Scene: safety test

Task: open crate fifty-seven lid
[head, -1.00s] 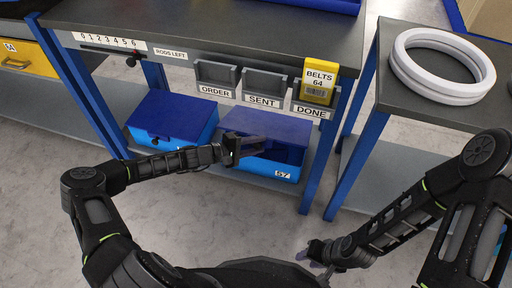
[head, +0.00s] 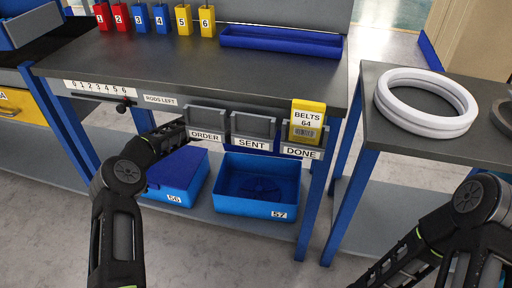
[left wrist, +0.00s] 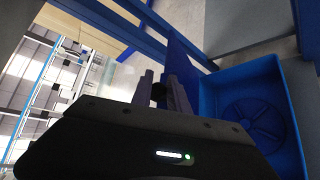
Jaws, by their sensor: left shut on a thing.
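Crate fifty-seven (head: 256,208) is a blue box on the low shelf under the bench, marked 57. It stands open, and a round dark-blue thing (head: 258,188) lies inside; the crate also shows in the left wrist view (left wrist: 287,128). Its dark-blue lid (left wrist: 183,64) stands raised beside the opening in the left wrist view; bins mostly hide it in the head view. My left gripper (left wrist: 171,84) is shut on the lid, its fingers at the lid's edge. In the head view that gripper is hidden behind the bins. My right gripper is out of view.
Crate 56 (head: 172,195), with its blue lid shut, stands left of crate fifty-seven. Bins marked ORDER (head: 206,122), SENT (head: 253,128) and DONE hang from the bench front above. A yellow BELTS box (head: 306,122) sits in DONE. White rings (head: 425,128) lie on the right table.

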